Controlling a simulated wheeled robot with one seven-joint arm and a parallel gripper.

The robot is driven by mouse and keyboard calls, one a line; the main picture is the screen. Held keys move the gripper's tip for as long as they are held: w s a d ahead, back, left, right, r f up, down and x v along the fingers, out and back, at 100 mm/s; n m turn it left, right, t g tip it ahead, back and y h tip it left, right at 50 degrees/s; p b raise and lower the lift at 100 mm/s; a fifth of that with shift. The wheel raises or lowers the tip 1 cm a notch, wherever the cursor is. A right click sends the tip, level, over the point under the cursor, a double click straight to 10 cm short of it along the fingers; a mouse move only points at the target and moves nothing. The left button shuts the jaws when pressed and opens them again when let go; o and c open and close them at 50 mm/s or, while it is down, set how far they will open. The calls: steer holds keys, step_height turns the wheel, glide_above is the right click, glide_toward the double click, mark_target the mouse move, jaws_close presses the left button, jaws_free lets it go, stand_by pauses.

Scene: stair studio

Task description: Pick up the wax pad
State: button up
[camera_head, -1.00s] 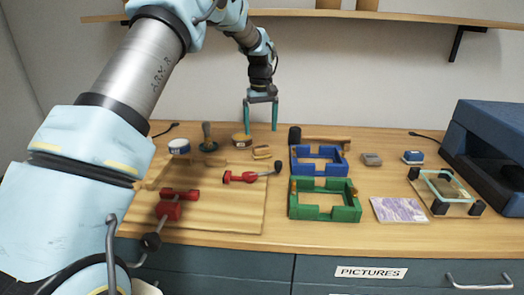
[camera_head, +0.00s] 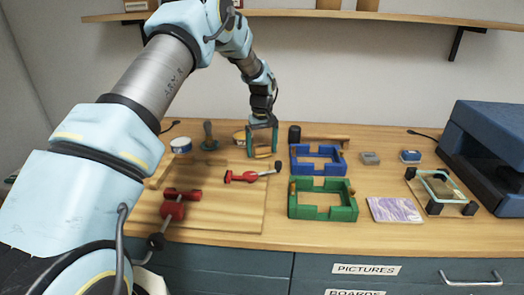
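What looks like the wax pad is a small yellowish pad (camera_head: 263,152) lying at the back of the bench, near the wooden board's far right corner. My gripper (camera_head: 262,155) points down over it, with one teal finger to each side. The fingers are open, and the pad shows between them near the tips. I cannot tell whether either finger touches it. My gripper partly hides a round yellowish tin (camera_head: 240,138) just behind and left.
A red clamp tool (camera_head: 250,176) lies just in front of the gripper. A dark-handled upright tool (camera_head: 209,138) and a white-blue tin (camera_head: 181,146) stand to the left. A blue frame (camera_head: 295,166) and a green frame (camera_head: 325,213) sit to the right.

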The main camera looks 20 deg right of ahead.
mark_target(262, 146)
steer(key=c, duration=1.3)
step_height(262, 146, up, 10)
steer(key=b, duration=0.3)
steer(key=o, duration=0.9)
steer(key=c, duration=0.6)
